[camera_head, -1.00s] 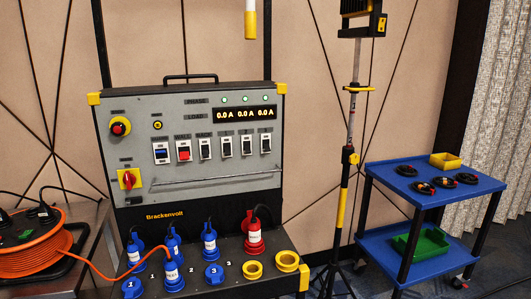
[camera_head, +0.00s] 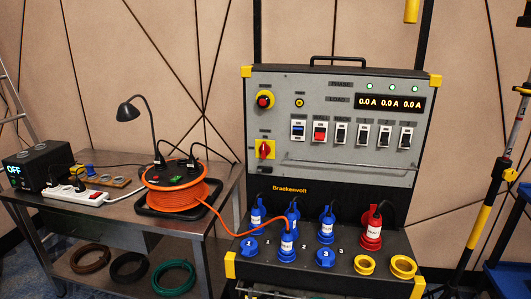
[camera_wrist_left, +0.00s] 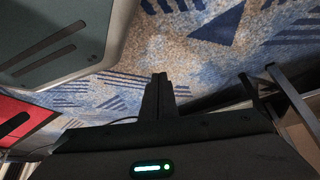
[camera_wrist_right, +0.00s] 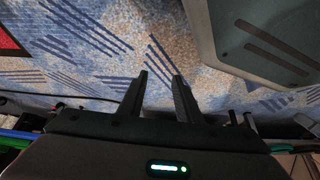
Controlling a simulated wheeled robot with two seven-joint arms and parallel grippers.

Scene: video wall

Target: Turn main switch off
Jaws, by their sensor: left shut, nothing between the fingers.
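The power distribution panel (camera_head: 340,165), marked Brackenvolt, stands right of centre in the head view. On its lower left is a red rotary switch on a yellow plate (camera_head: 265,149), the likely main switch; its handle looks about upright. No arm shows in the head view, so both grippers are away from the panel. My left gripper (camera_wrist_left: 158,78) is shut and empty above the carpet. My right gripper (camera_wrist_right: 160,76) has its fingers apart, with nothing between them, also above the carpet.
A metal bench (camera_head: 110,215) with an orange cable reel (camera_head: 178,198), power strip (camera_head: 88,196) and black box (camera_head: 38,165) stands left. Plugs such as the red one (camera_head: 371,235) stick up from the panel's ledge. A light stand (camera_head: 490,190) is at right.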

